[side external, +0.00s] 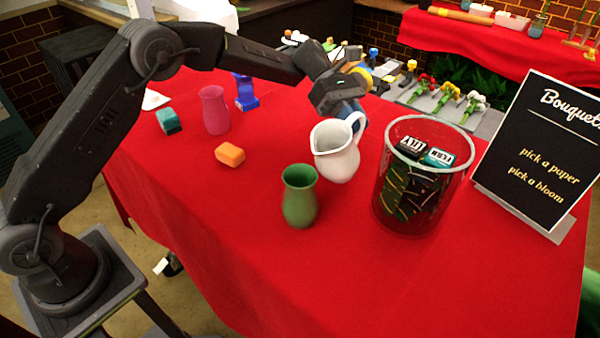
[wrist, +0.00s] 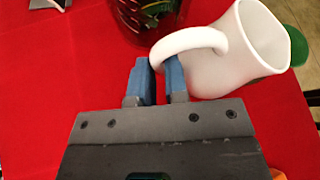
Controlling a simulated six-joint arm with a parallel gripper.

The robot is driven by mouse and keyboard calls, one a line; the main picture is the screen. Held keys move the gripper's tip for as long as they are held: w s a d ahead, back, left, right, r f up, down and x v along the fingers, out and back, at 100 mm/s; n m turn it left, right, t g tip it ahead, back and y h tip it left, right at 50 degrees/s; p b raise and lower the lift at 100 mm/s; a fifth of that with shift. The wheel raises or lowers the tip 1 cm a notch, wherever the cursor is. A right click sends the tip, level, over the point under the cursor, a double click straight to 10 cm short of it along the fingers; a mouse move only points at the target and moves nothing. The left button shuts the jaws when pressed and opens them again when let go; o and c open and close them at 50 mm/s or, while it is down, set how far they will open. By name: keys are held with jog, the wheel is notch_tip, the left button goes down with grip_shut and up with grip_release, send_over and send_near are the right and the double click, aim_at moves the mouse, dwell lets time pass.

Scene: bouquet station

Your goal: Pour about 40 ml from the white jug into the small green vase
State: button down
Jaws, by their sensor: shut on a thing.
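The white jug (side external: 337,152) is in the middle of the side view, tilted a little with its spout towards the left. My gripper (side external: 356,115) is behind it, shut on its handle. In the wrist view the blue fingertips (wrist: 160,82) close on the handle of the jug (wrist: 245,50). The small green vase (side external: 300,196) stands upright on the red table, in front and to the left of the jug. A bit of green (wrist: 298,46) shows beyond the jug in the wrist view. The jug's contents are hidden.
A clear bin (side external: 424,215) with packets stands close to the right of the jug. An orange block (side external: 230,154), a pink vase (side external: 214,110), a teal block (side external: 169,121) and a blue object (side external: 245,92) are to the left. A black sign (side external: 538,150) stands at right. The front table is clear.

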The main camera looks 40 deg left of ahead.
aim_at(334, 120)
jog(key=s+r, duration=0.1)
jog(key=r, duration=0.1)
jog(key=s+r+m+t, duration=0.1)
jog(key=r, duration=0.2)
jog(key=s+r+m+t, duration=0.1)
jog(key=r, duration=0.1)
jog(key=shift+s+a+r, duration=0.1)
jog(key=shift+s+r, duration=0.05)
jog(key=shift+s, duration=0.15)
jog(key=shift+s+m+t, duration=0.4)
jog(key=shift+m+t, duration=0.1)
jog(key=shift+t, duration=0.1)
jog(key=shift+s+a+r+m+t+p, duration=0.15)
jog(key=shift+s+r+m+t, duration=0.1)
jog(key=shift+r, duration=0.2)
jog(key=shift+s+d+r+m+t+p, duration=0.15)
jog(key=shift+r+m, duration=0.1)
jog(key=shift+r, duration=0.2)
jog(key=shift+s+a+m+t, duration=0.1)
jog(key=shift+s+m+t, duration=0.35)
jog(key=shift+m+t, duration=0.05)
jog(key=shift+s+r+h+p, duration=0.2)
jog(key=shift+r+h+p, duration=0.1)
jog(key=shift+p, duration=0.1)
jog(key=shift+s+r+m+t+p, duration=0.45)
jog(key=shift+m+t+p, duration=0.05)
jog(key=shift+p, duration=0.15)
jog(key=shift+s+a+f+m+t+p, duration=0.1)
jog(key=shift+s+m+t+p, duration=0.3)
jog(key=shift+s+p, duration=0.1)
